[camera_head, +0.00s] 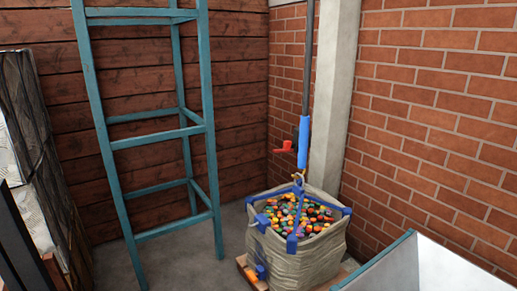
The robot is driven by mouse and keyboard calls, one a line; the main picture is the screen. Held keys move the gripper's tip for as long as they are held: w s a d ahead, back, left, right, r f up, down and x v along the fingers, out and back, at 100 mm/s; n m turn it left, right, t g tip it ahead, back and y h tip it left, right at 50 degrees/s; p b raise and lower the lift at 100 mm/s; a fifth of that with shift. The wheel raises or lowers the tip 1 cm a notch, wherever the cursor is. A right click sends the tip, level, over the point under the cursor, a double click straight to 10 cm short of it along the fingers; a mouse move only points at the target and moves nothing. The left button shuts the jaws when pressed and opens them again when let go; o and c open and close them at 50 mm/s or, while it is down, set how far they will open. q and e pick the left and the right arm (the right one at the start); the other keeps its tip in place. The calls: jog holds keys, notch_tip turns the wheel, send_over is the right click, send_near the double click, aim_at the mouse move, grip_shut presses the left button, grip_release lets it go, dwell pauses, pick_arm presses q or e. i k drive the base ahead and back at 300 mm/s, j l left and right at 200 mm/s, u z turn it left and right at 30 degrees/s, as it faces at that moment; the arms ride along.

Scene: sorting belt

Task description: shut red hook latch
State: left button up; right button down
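A small red piece (284,147), which looks like the red latch, sticks out to the left of a hanging dark pole near the corner. It sits beside the pole's blue sleeve (303,143). A small hook (298,178) hangs below the sleeve, right above the bag and at its blue straps. The red piece is too small to tell whether it is open or shut. Neither of my grippers is in view.
A grey bulk bag (285,262) with blue straps holds many small colourful items and stands on a wooden pallet (248,272). A teal frame (160,137) stands to the left. A white panel with a teal edge (430,265) fills the lower right. Grey floor shows between.

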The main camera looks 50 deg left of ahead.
aim_at(287, 144)
jog(key=u, duration=1.55)
jog(key=i+j+z, duration=0.15)
jog(key=i+j, duration=0.2)
jog(key=i+j+z, duration=0.15)
jog(key=i+j, duration=0.25)
jog(key=i+j+z, duration=0.15)
jog(key=i+j, duration=0.15)
jog(key=i+j+z, duration=0.1)
jog(key=i+j, duration=0.2)
jog(key=j, duration=0.3)
jog(key=i+j+z, duration=0.15)
jog(key=i+j, duration=0.15)
jog(key=j, duration=0.15)
